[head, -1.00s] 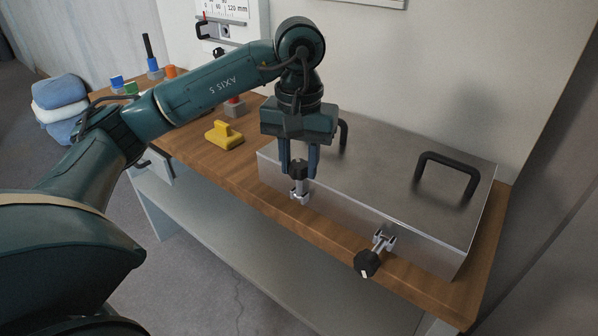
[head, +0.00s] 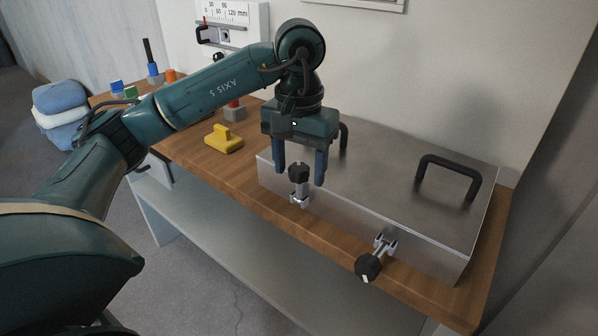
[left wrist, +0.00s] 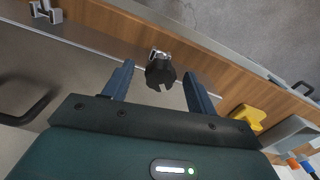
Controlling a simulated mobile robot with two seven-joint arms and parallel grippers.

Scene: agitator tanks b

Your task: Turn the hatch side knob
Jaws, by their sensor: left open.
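The hatch is a low grey metal box lid (head: 400,185) with two black handles on top. On its front side, the left black knob (head: 299,172) stands up from its metal clamp. The right knob (head: 369,267) points outward and down from its own clamp. My left gripper (head: 300,179) is open, with one finger on each side of the left knob and visible gaps to both. In the left wrist view, the slotted knob (left wrist: 160,74) sits between the spread fingers, near their tips. My right gripper is not in view.
The hatch sits on a wooden bench (head: 240,185). A yellow block (head: 224,139) and a red-and-grey piece (head: 235,110) are left of it. Folded cloths (head: 60,105) are at far left. The space in front of the bench edge is clear.

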